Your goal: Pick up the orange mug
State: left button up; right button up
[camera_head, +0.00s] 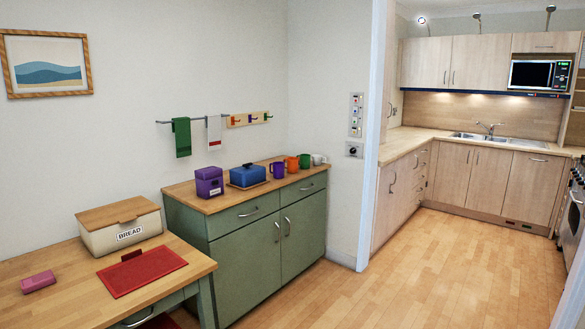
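The orange mug (293,165) stands upright on the wooden top of the green sideboard (264,237), towards its right end. It is in a row of mugs, with a purple mug (277,170) at its left and a green mug (305,161) at its right. A white mug (319,159) is at the row's right end. Neither of my grippers is in view, so their state does not show.
On the sideboard left of the mugs are a blue lidded dish (247,176) and a purple canister (209,182). A wooden table (60,301) with a bread bin (122,226) stands at lower left. The wooden floor (430,272) right of the sideboard is clear.

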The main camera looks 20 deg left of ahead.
aim_at(291, 162)
jog(key=i, duration=1.4)
jog(key=i+u, duration=0.1)
jog(key=i, duration=1.35)
jog(key=i+l, duration=0.2)
jog(key=i, duration=1.2)
